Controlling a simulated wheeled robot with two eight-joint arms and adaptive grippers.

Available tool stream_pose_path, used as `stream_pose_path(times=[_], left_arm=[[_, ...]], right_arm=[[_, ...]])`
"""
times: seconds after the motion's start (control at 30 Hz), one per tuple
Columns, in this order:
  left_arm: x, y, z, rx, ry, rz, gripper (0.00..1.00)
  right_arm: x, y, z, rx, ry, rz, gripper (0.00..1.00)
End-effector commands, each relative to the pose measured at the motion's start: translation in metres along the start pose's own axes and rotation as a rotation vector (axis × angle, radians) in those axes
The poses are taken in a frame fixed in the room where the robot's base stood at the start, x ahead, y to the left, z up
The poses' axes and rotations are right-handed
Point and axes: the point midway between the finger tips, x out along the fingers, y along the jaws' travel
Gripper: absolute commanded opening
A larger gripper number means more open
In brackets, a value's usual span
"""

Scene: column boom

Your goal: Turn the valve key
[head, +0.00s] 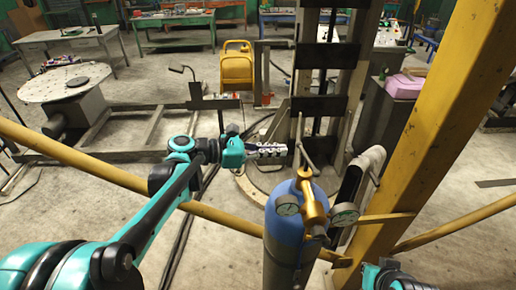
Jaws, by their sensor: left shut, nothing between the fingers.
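A blue gas cylinder (284,238) stands upright at the lower middle of the head view. A brass regulator (315,208) with round gauges (344,215) is on its top. A thin grey bar, which looks like the valve key (308,160), lies tilted above the cylinder top. My left gripper (284,150) comes in from the left with its silver fingers shut and empty. Its tips appear close to the key's upper left end; I cannot tell whether they touch. Only a piece of my right arm shows at the bottom right; its gripper is out of view.
A yellow diagonal post (432,130) stands right of the cylinder. A yellow rail (110,172) crosses under my left arm. A dark steel column (322,75) rises behind the key. A round metal table (68,84) stands at the left, with workbenches at the back.

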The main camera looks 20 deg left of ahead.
Motion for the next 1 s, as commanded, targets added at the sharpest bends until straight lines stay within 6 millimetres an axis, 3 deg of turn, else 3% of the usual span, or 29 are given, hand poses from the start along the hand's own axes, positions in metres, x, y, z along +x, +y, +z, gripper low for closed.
stream_pose_path(times=[0.1, 0.3, 0.7, 0.87, 1.0], left_arm=[[0.02, 0.0, 0.001, 0.001, 0.0, -0.002, 0.0], [0.036, 0.0, 0.0, 0.001, 0.001, -0.001, 0.0], [0.04, 0.0, -0.001, 0.001, 0.001, 0.0, 0.0], [0.054, 0.003, -0.002, 0.002, 0.001, -0.002, 0.0], [0.055, 0.005, 0.001, 0.001, 0.001, 0.0, 0.0]], right_arm=[[-0.004, 0.0, -0.003, 0.0, 0.0, 0.0, 0.0], [-0.005, 0.0, -0.004, 0.0, 0.0, 0.0, 0.0], [-0.005, 0.0, -0.003, 0.0, 0.0, 0.0, 0.0], [0.005, 0.0, 0.003, 0.0, 0.0, 0.0, 0.0], [0.005, 0.0, 0.004, 0.0, 0.0, 0.0, 0.0]])
